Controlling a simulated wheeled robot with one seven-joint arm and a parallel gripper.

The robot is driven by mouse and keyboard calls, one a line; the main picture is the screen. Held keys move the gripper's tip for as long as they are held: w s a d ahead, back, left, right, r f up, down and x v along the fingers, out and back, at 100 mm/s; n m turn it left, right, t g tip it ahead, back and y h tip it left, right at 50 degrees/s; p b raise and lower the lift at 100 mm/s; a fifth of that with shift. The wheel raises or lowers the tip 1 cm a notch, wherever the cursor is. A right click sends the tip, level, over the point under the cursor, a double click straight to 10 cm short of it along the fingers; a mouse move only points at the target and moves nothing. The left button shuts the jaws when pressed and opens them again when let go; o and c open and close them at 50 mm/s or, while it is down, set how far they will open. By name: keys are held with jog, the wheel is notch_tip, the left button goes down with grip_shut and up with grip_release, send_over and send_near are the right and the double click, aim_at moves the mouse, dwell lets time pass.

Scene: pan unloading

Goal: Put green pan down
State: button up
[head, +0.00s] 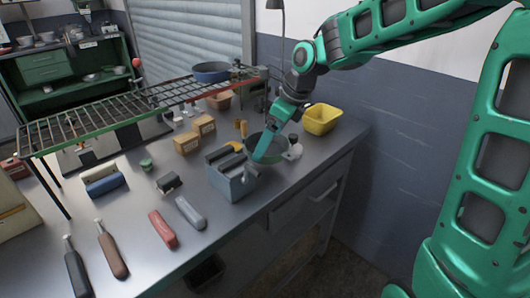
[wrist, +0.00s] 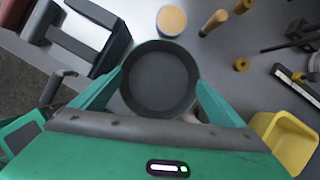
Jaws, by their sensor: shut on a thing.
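The green pan (wrist: 160,80) is a round, dark-bottomed pan with a green rim, seen from above between my gripper's fingers in the wrist view. In the head view the pan (head: 276,147) shows partly behind my gripper, at the right part of the grey worktop (head: 233,199). My gripper (head: 262,158) points down and is shut on the pan; in the wrist view its green fingers (wrist: 152,94) lie on either side of the pan. I cannot tell whether the pan's underside touches the worktop.
A grey toolbox-like holder (head: 232,180) stands close left of the pan. A yellow bin (head: 321,119) is behind right. A wire rack (head: 100,116) with a blue pan (head: 211,71) spans the back. Small boxes (head: 187,142) stand left. The front worktop by the grey tool (head: 190,212) has bare room.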

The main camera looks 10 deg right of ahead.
aim_at(268, 153)
jog(key=shift+f, duration=2.15)
jog(key=o, duration=1.1)
jog(key=shift+f, duration=0.1)
jog(key=v, duration=1.2)
